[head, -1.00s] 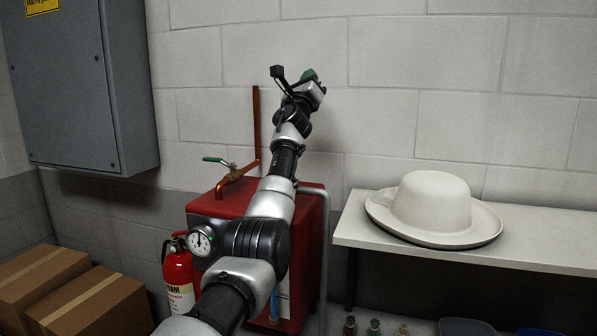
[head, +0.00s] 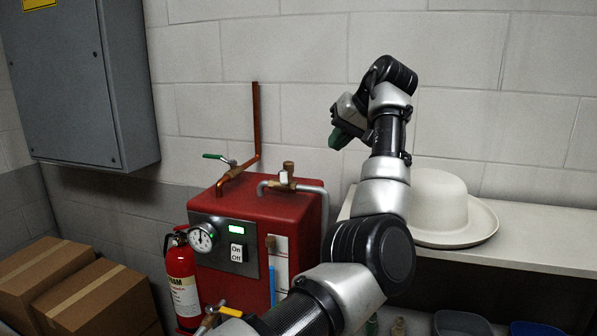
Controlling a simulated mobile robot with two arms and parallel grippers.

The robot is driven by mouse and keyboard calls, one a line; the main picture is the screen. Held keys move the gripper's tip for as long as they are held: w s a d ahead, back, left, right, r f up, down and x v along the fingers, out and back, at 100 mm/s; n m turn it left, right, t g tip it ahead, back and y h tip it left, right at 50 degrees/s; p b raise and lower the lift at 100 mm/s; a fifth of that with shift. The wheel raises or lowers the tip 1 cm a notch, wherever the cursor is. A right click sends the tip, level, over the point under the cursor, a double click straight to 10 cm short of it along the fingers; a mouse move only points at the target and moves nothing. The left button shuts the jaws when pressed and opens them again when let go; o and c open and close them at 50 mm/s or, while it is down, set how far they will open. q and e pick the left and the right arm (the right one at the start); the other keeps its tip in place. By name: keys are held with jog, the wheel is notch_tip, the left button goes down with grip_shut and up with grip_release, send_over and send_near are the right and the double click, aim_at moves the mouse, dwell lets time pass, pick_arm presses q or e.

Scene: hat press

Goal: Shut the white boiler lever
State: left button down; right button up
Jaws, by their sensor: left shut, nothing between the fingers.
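The red boiler (head: 285,208) stands against the wall, with a dial gauge (head: 202,238), a lit green display and an On/Off plate on its front panel. A green lever (head: 215,157) sits on the copper pipe at the top left. A brass valve (head: 287,178) sits on the grey pipe on top. A yellow lever (head: 230,312) shows low at the front, partly hidden by my arm. My right gripper is out of view.
A white hat (head: 440,205) lies on a pale shelf (head: 540,246) at the right, partly behind my arm. A fire extinguisher (head: 181,280) stands left of the boiler. Cardboard boxes (head: 85,293) are at the lower left. A grey cabinet (head: 75,75) hangs above.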

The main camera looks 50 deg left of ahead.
aim_at(283, 178)
pick_arm(q)
jog(key=shift+n+h, duration=0.4)
jog(key=shift+h, duration=0.1)
jog(key=s+a+f+p, duration=0.1)
jog(key=a+f, duration=0.1)
jog(key=s+a+f+p, duration=0.1)
jog(key=a+f, duration=0.1)
jog(key=f, duration=0.1)
jog(key=s+a+f+p, duration=0.2)
jog(key=f, duration=0.1)
jog(key=shift+a+f, duration=0.1)
jog(key=shift+a, duration=0.2)
jog(key=shift+s+a+f, duration=0.1)
jog(key=shift+s+a, duration=0.2)
jog(key=shift+s, duration=0.2)
jog(key=shift+w, duration=0.1)
